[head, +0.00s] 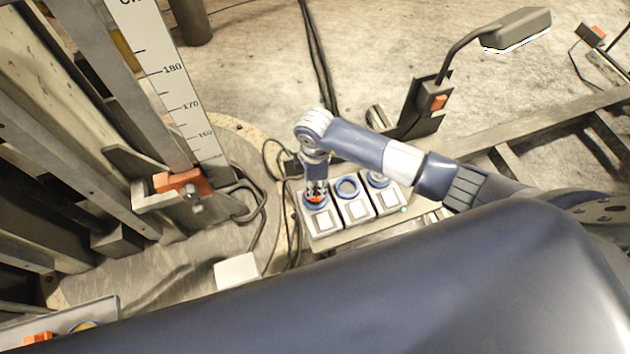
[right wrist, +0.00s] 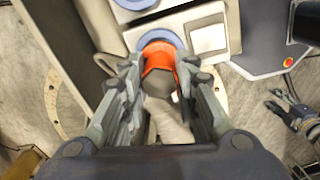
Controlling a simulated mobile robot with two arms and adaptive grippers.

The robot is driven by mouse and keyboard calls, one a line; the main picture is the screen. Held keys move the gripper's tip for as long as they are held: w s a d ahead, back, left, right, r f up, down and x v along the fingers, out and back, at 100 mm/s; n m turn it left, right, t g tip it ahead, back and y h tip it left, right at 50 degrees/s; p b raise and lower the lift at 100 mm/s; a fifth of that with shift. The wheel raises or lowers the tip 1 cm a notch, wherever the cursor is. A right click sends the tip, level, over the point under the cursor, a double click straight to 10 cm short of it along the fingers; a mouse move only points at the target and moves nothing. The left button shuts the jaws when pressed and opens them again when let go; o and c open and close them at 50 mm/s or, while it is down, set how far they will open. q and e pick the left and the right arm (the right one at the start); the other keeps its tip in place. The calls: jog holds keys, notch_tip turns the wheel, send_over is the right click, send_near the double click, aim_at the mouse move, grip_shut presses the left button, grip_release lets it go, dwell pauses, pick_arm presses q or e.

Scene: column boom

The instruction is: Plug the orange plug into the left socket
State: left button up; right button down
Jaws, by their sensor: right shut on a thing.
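The socket board (head: 330,240) carries three blue-ringed sockets in a row, each with a white square switch below it. My right gripper (head: 316,188) points down over the left socket (head: 312,207). It is shut on the orange plug (head: 315,198), which is at the left socket's ring. In the right wrist view the orange plug (right wrist: 158,62) sits between the two fingers, against the blue ring (right wrist: 160,38). The fingers and plug hide the socket's opening, so the depth is not clear. A small jointed shape at the right wrist view's right edge may be my left gripper (right wrist: 285,112).
The middle socket (head: 348,187) looks empty. Dark cables run along the board's left side. A height scale (head: 170,80) with an orange clamp (head: 182,182) stands left. A lamp (head: 517,28) on a bent arm stands behind right. A tray with orange parts (head: 38,339) shows lower left.

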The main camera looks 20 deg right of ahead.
jog(key=shift+f+b, duration=0.8)
jog(key=shift+f, duration=0.4)
dwell(0.4)
jog(key=c, duration=1.2)
grip_release()
jog(key=shift+r, duration=0.1)
notch_tip(320, 180, up, 12)
jog(key=shift+f, duration=0.1)
